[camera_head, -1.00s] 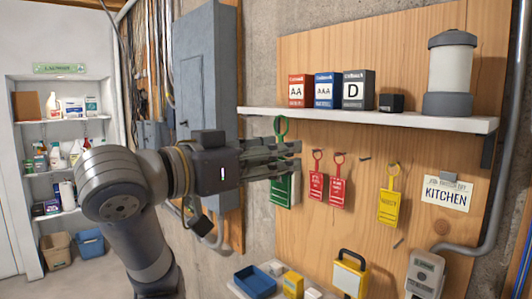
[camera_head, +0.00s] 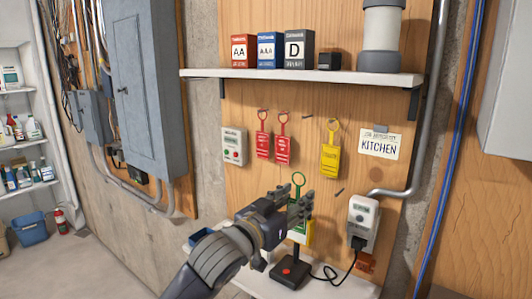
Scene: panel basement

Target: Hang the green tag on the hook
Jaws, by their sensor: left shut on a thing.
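The green tag (camera_head: 298,180) is in my left gripper (camera_head: 304,203). Its ring stands above the fingers, and most of its body is hidden behind them. The gripper is shut on it, low in front of the wooden board (camera_head: 377,102), below the hanging tags. Two red tags (camera_head: 262,143) (camera_head: 282,147) and a yellow tag (camera_head: 330,158) hang on the board. A bare hook (camera_head: 307,116) shows between the red tags and the yellow one. Another small peg (camera_head: 340,190) sits lower, right of the gripper. My right gripper is not in view.
A white shelf (camera_head: 300,75) with battery boxes and a canister (camera_head: 381,38) is above the tags. A button box (camera_head: 234,145) is left of them, and a KITCHEN sign (camera_head: 380,143) is right. A grey socket box (camera_head: 363,220) and a joystick (camera_head: 290,271) are near the gripper.

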